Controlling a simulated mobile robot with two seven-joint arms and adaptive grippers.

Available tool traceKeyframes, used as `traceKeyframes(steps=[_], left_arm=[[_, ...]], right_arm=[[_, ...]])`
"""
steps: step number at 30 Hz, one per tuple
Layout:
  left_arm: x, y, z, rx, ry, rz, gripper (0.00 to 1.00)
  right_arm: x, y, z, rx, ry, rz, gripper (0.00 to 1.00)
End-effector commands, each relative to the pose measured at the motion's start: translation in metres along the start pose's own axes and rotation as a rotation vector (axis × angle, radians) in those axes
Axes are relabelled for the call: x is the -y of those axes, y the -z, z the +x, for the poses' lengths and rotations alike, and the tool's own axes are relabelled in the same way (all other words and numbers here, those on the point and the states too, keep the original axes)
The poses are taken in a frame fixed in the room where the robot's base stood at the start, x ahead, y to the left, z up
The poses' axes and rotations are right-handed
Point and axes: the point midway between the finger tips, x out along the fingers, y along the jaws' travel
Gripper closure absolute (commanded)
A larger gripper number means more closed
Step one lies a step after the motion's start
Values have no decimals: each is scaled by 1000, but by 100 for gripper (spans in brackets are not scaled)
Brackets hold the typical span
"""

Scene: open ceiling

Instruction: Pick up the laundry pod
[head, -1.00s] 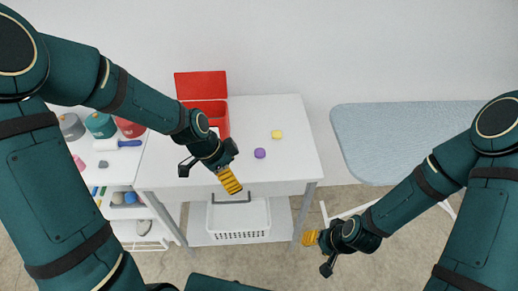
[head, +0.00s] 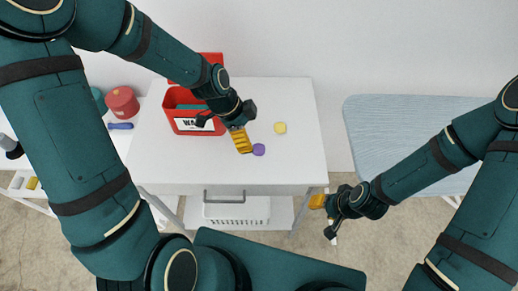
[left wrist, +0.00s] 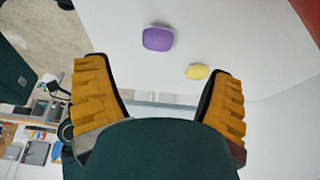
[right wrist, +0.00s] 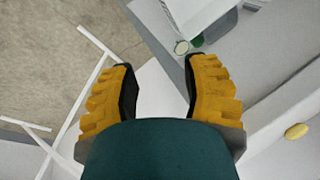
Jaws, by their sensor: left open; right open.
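A small purple pod (head: 259,149) and a small yellow pod-like piece (head: 280,128) lie apart on the white table; I cannot tell which one the task means. Both show in the left wrist view, the purple pod (left wrist: 158,38) ahead of the fingers and the yellow piece (left wrist: 198,71) nearer the right finger. My left gripper (head: 226,134) is open and empty over the table, just left of the purple pod. My right gripper (head: 324,217) is open and empty beyond the table's front right corner. The yellow piece also shows in the right wrist view (right wrist: 296,131).
A red box (head: 175,127) with a partly hidden label stands open behind my left gripper. A drawer handle (head: 224,196) and a white basket (head: 238,211) are below the tabletop. A blue ironing board (head: 390,120) stands at right. The table's right front is clear.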

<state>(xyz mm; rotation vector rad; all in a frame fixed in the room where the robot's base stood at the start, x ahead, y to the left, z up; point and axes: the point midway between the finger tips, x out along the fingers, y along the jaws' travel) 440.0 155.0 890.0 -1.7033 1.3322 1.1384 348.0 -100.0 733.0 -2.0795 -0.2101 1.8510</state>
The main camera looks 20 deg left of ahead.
Motion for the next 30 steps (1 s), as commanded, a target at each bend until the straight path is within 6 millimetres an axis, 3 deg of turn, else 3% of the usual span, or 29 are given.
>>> traceKeyframes(steps=[3, 10, 18, 28, 29, 30], left_arm=[[0, 0, 16, 0, -2, 0, 17], [-2, -1, 31, 0, -2, 0, 17], [-5, -4, 68, 0, -2, 0, 17], [-4, -3, 74, -1, 1, -1, 17], [-4, -3, 74, -1, 1, -1, 21], [-4, -3, 74, -1, 1, -1, 35]], right_arm=[[-2, 0, 4, -2, 0, 0, 53], [-3, 1, 8, -4, 0, -1, 53], [-7, 2, 18, -9, 0, -1, 53], [-7, 2, 19, -10, 0, -2, 53], [-7, 2, 19, -10, 0, -2, 53], [-7, 2, 19, -10, 0, -2, 53]])
